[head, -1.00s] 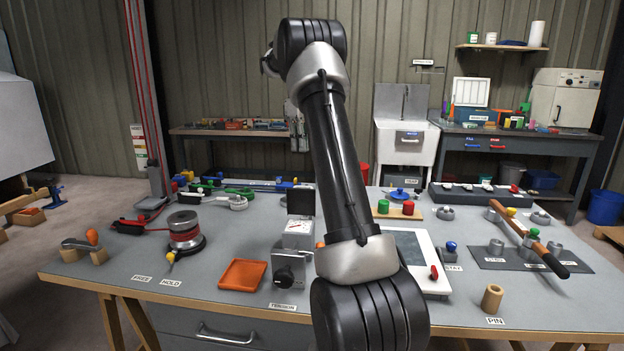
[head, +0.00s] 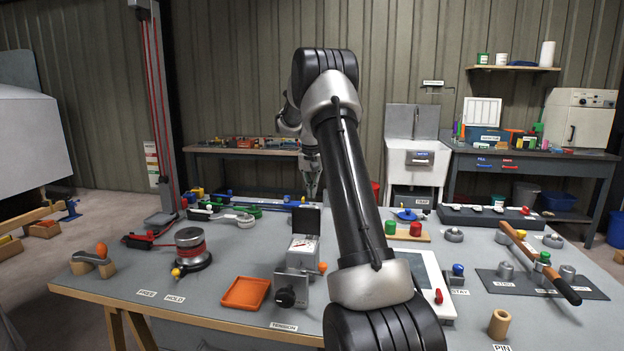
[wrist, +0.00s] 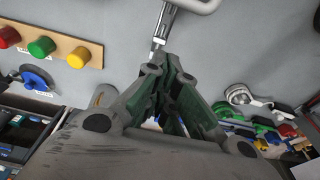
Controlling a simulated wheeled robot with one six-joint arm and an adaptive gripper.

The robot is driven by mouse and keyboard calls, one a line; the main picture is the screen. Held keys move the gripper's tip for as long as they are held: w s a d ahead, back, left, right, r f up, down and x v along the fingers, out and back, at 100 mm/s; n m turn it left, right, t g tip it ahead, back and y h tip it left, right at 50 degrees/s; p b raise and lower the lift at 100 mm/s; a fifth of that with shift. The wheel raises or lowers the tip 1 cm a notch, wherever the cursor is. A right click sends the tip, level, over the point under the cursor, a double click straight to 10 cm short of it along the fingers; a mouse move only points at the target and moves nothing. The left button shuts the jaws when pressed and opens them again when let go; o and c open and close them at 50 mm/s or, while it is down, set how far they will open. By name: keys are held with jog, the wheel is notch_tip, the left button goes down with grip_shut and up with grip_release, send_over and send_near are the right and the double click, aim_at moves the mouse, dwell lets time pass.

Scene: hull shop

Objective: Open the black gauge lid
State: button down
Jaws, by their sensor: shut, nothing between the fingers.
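The black gauge lid (head: 307,221) stands upright at the back of the gauge in the head view. The gauge's white dial face (head: 303,249) is uncovered in front of it, above a grey block with a black knob (head: 285,297). My gripper (head: 311,194) points down beyond the lid in the picture, just above its top edge; I cannot tell the exact gap. It is shut and empty. The wrist view shows its fingers (wrist: 170,62) closed together, with a metal rod by the tips. I cannot make out the lid in the wrist view.
An orange tray (head: 245,293) lies left of the gauge, and a red-banded reel (head: 190,248) stands farther left. A white-framed panel (head: 448,309) lies to the right, partly behind my arm. A wooden strip with coloured knobs (wrist: 43,44) shows in the wrist view.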

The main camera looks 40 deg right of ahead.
jog(key=shift+s+a+f, duration=0.95)
jog(key=shift+s+a, duration=0.25)
jog(key=shift+a, duration=0.05)
jog(key=shift+s+a+r, duration=0.6)
jog(key=shift+s+a, duration=0.15)
jog(key=shift+a, duration=0.1)
notch_tip(320, 180, up, 12)
jog(key=s+a, duration=0.1)
jog(key=shift+s+a, duration=0.15)
